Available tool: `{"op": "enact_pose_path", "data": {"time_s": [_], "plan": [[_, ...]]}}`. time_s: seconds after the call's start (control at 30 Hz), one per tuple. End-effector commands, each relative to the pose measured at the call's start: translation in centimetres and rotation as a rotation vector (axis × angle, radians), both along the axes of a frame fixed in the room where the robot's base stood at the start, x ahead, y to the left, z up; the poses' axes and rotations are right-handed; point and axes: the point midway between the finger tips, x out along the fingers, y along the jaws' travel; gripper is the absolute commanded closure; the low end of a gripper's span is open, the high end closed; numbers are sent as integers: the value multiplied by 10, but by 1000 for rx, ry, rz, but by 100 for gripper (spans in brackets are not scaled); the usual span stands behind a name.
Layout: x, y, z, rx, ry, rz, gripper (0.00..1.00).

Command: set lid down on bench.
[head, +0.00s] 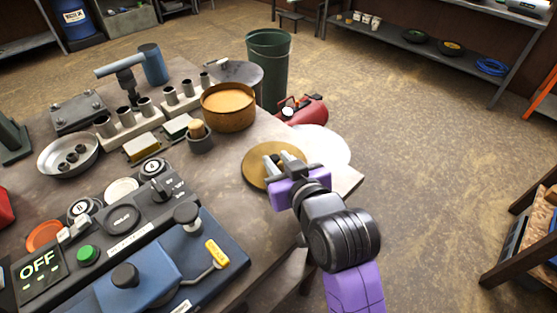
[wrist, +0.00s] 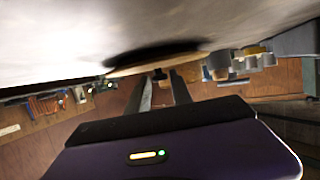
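The lid (head: 252,172), a round flat brass-coloured disc, lies level at the bench's right corner, partly hidden by my gripper. In the wrist view the lid (wrist: 150,63) is edge-on against the bench surface, with a dark shadow along it. The bench (head: 225,207) is grey-brown and worn. My gripper (head: 279,161) is over the lid. Its two fingers (wrist: 160,84) stand apart in the wrist view, on either side of the lid's small dark knob (wrist: 160,74), with gaps showing on both sides.
A rusty-brown round pot (head: 228,118) stands behind the lid, beside a small grey cup (head: 200,142). A blue control unit with an OFF display (head: 38,268) fills the front left. A green bin (head: 268,65) and a red tank (head: 308,111) stand beyond the bench. Open floor lies right.

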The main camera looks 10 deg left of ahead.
Motion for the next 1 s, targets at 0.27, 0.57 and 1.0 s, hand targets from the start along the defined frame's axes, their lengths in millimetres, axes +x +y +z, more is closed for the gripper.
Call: {"op": "enact_pose_path", "data": {"time_s": [0.27, 0.57, 1.0], "plan": [[0, 0, 1, 0, 0, 0, 57], [-11, -7, 9, 1, -2, -1, 57], [-80, -47, 37, 1, -1, 0, 57]]}}
